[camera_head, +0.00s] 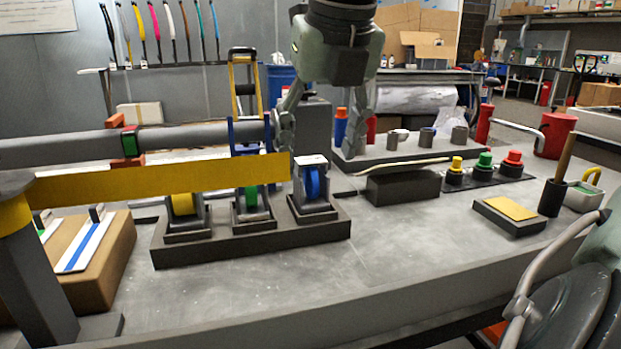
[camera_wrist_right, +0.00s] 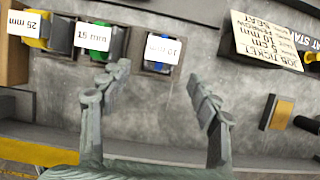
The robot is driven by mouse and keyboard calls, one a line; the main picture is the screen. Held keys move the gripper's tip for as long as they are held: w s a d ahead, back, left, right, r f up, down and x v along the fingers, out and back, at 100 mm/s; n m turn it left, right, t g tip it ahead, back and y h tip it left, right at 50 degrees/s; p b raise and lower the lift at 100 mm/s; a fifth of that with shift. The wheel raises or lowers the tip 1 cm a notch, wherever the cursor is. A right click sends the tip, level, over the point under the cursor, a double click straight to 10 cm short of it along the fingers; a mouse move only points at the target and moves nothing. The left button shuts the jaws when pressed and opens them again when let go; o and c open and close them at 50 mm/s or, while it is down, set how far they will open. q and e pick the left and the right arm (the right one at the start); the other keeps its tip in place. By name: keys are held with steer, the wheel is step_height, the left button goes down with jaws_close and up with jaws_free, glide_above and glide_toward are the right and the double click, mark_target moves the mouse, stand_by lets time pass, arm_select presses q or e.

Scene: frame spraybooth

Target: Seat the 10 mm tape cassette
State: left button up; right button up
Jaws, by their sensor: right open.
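The 10 mm tape cassette is blue with a white top label (camera_head: 312,187) and stands in the rightmost holder of a dark base (camera_head: 250,238). In the right wrist view its label (camera_wrist_right: 162,49) appears upside down beyond the fingertips. My right gripper (camera_head: 319,148) reaches down from the top of the head view, its fingers spread to either side above the cassette. In the right wrist view the gripper (camera_wrist_right: 159,74) is open and empty, apart from the cassette. A green 15 mm cassette (camera_head: 251,197) and a yellow 25 mm cassette (camera_head: 183,204) stand to its left. My left gripper is not seen.
A yellow bar (camera_head: 150,181) and a grey tube (camera_head: 200,137) cross at left, close by the cassettes. A dark block (camera_head: 402,187) stands right of them; a job ticket (camera_wrist_right: 272,40) shows in the wrist view. Coloured knobs (camera_head: 484,162) stand at right. The front tabletop is clear.

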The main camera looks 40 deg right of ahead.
mark_target(312, 159)
steer(key=shift+w+d, duration=0.25)
steer(key=shift+w, duration=0.3)
steer(key=shift+w+x, duration=0.15)
steer(key=shift+x, duration=1.2)
steer(key=shift+w+x, duration=0.15)
steer(key=shift+x, duration=1.2)
steer(key=shift+d+r, duration=0.2)
steer(key=c, duration=1.3)
steer(key=shift+r+p, duration=0.2)
steer(key=shift+p, duration=0.1)
